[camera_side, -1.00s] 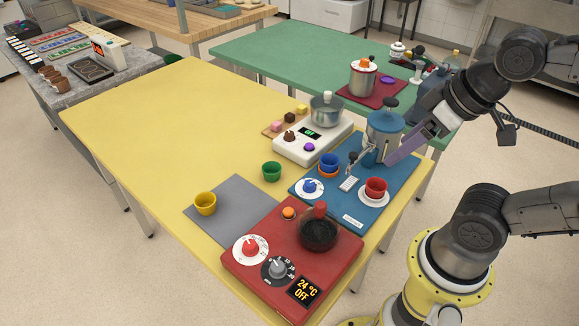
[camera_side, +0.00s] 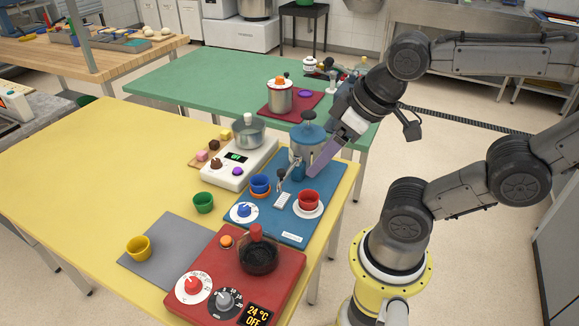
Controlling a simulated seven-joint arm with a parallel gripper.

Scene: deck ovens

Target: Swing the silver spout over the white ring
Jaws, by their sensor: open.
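The silver spout (camera_side: 281,177) sticks out low from the front of the blue machine (camera_side: 303,157) and points toward the lower left. Its tip is over or near the small white grate (camera_side: 283,203), between the blue cup and the red cup. A white ring (camera_side: 309,211) shows around the base of the red cup (camera_side: 309,199), to the right of the spout tip. The blue cup (camera_side: 260,184) stands on an orange ring (camera_side: 261,194). My gripper (camera_side: 314,165) is open at the machine's right side, with one lavender finger showing. Its other finger is hidden, and contact cannot be told.
The machine and cups stand on a blue board (camera_side: 312,232). A blue knob (camera_side: 244,209) is at its left. A white scale (camera_side: 236,168) with a pot stands behind it. A red hotplate board (camera_side: 218,264) is in front. Yellow table (camera_side: 85,175) is clear at left.

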